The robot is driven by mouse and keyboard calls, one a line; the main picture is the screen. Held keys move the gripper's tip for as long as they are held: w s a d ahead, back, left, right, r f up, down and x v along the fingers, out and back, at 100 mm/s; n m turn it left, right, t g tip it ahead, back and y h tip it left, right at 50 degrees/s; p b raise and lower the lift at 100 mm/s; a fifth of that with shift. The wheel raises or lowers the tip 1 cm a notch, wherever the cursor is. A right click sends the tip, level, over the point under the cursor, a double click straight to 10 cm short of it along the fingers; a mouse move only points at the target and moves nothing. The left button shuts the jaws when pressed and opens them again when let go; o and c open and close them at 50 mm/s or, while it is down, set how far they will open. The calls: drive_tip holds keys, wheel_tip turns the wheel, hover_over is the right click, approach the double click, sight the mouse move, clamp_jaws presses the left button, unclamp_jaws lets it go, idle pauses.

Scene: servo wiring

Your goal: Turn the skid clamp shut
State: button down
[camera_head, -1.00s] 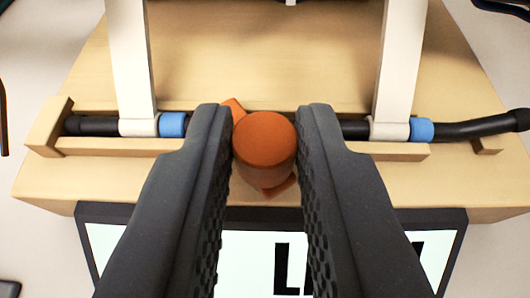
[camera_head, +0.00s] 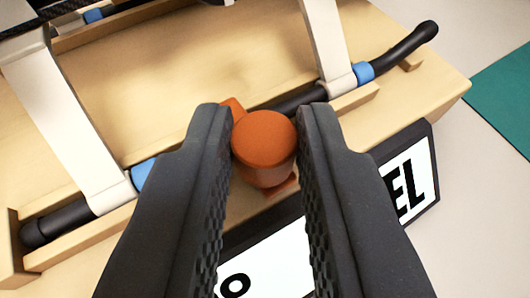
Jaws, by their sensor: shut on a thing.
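The skid clamp's orange round knob (camera_head: 264,142) stands in the middle of the view, with small orange tabs showing behind and below it. My gripper (camera_head: 265,135) is shut on this knob, one dark ridged finger on each side. My fingers hide part of the cable and the clamp's base.
Two white straps (camera_head: 68,125) and (camera_head: 328,45) rise across the skid beside blue bands (camera_head: 364,72). A black-framed sign (camera_head: 415,175) with black letters is on the skid's front. A green mat (camera_head: 508,95) lies at the right.

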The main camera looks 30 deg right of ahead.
drive_tip(key=shift+m+g+h+p, duration=0.3)
drive_tip(key=shift+m+g+h, duration=0.1)
drive_tip(key=shift+m, duration=0.1)
drive_tip(key=c, duration=1.3)
unclamp_jaws()
drive_tip(key=b+v, duration=0.1)
drive_tip(key=v, duration=1.2)
drive_tip(key=shift+s+a, duration=0.25)
drive_tip(key=shift+a, duration=0.1)
